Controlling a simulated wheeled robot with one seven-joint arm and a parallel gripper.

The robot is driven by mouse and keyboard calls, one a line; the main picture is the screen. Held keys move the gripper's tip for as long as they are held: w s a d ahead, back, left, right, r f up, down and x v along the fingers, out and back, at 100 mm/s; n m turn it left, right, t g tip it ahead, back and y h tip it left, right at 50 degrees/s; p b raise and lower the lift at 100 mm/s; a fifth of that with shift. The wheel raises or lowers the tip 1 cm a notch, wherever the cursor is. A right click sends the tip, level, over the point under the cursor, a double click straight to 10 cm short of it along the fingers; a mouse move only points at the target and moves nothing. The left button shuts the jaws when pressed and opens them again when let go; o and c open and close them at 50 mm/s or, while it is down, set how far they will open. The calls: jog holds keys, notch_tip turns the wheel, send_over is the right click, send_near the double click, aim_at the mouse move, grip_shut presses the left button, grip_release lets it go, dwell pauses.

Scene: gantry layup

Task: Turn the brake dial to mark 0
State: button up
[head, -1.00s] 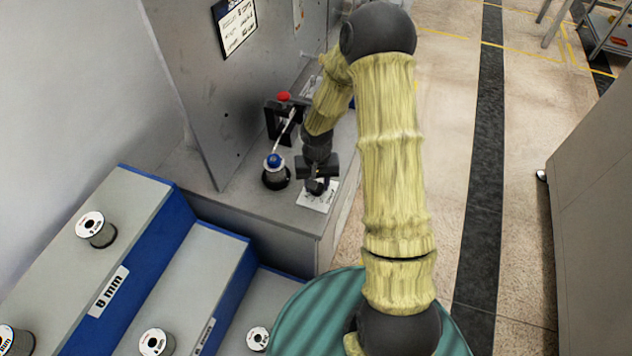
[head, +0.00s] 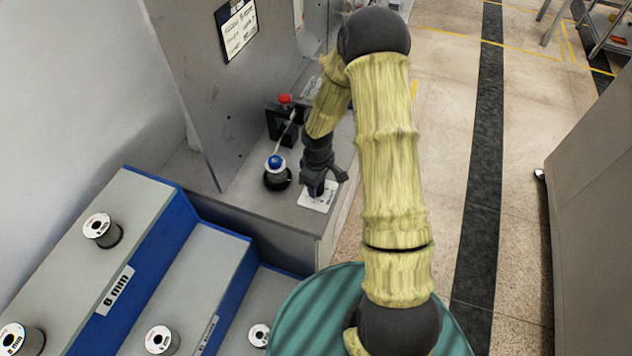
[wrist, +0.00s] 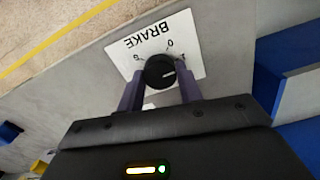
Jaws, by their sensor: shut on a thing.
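The brake dial (wrist: 160,72) is a round black knob on a white plate (wrist: 188,38) that reads BRAKE, upside down in the wrist view. A 0 is printed beyond the knob, with other marks to its left and right. My gripper (wrist: 160,88) is shut on the dial, one purple finger on each side. In the head view my gripper (head: 320,188) is over the white plate (head: 312,203), and it hides the dial.
A grey panel (head: 215,110) rises at the left. Stepped shelves (head: 180,250) with several spools are at lower left.

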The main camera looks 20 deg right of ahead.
jog(key=n, duration=0.2)
jog(key=n+p, duration=0.1)
jog(key=n, duration=0.1)
jog(key=shift+w+r+n, duration=0.1)
jog(key=shift+r+n, duration=0.1)
jog(key=shift+n, duration=0.1)
jog(key=n+p, duration=0.1)
jog(key=n, duration=0.3)
jog(key=shift+d+p, duration=0.1)
jog(key=shift+p, duration=0.3)
jog(key=shift+w, duration=0.1)
jog(key=o, duration=0.9)
jog(key=shift+o, duration=0.4)
jog(key=shift+f, duration=0.15)
notch_tip(320, 180, up, 18)
jog(key=shift+f, duration=0.25)
